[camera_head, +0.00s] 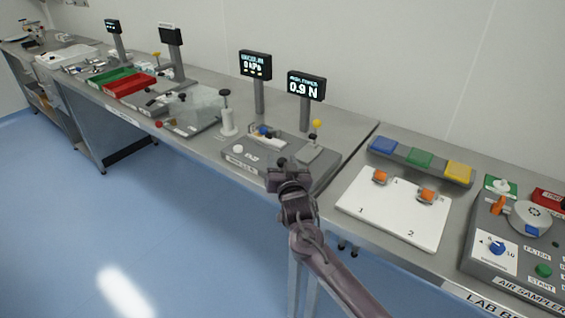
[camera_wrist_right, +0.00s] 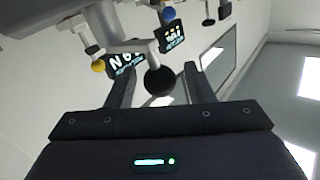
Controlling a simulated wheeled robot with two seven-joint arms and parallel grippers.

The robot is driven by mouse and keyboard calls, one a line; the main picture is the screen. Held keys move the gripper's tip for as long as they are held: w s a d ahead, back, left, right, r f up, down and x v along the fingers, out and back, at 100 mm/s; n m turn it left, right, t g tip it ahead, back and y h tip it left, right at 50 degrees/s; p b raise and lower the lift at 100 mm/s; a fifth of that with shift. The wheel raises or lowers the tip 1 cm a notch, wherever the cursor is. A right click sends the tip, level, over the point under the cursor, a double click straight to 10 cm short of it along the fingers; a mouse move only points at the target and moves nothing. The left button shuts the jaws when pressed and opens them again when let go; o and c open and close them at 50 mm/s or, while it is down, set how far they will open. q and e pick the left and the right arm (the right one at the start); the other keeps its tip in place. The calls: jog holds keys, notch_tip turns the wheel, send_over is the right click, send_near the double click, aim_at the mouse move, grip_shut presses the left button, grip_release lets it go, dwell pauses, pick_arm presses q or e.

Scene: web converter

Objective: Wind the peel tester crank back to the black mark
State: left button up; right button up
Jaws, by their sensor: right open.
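The peel tester is a grey box (camera_head: 235,161) on the bench, with a yellow-knobbed lever (camera_head: 316,124) and a display reading 0.9 N (camera_head: 306,87). My right gripper (camera_head: 287,165) is over its front right part and hides some of it. In the right wrist view, the crank's black ball knob (camera_wrist_right: 160,81) lies between the two spread, open fingers of my right gripper (camera_wrist_right: 158,68), with gaps on both sides. The grey crank arm (camera_wrist_right: 125,47) runs from it to the upper left. I cannot make out the black mark. My left gripper is out of view.
A white board (camera_head: 385,225) with two orange-topped pieces and an air sampler panel (camera_head: 505,258) stand to the right. Blue floor in front is clear.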

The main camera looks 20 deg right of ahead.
jog(key=s+b, duration=0.1)
jog(key=s, duration=0.6)
jog(key=shift+s+a+b, duration=0.3)
jog(key=shift+s+a, duration=0.1)
jog(key=shift+f, duration=0.1)
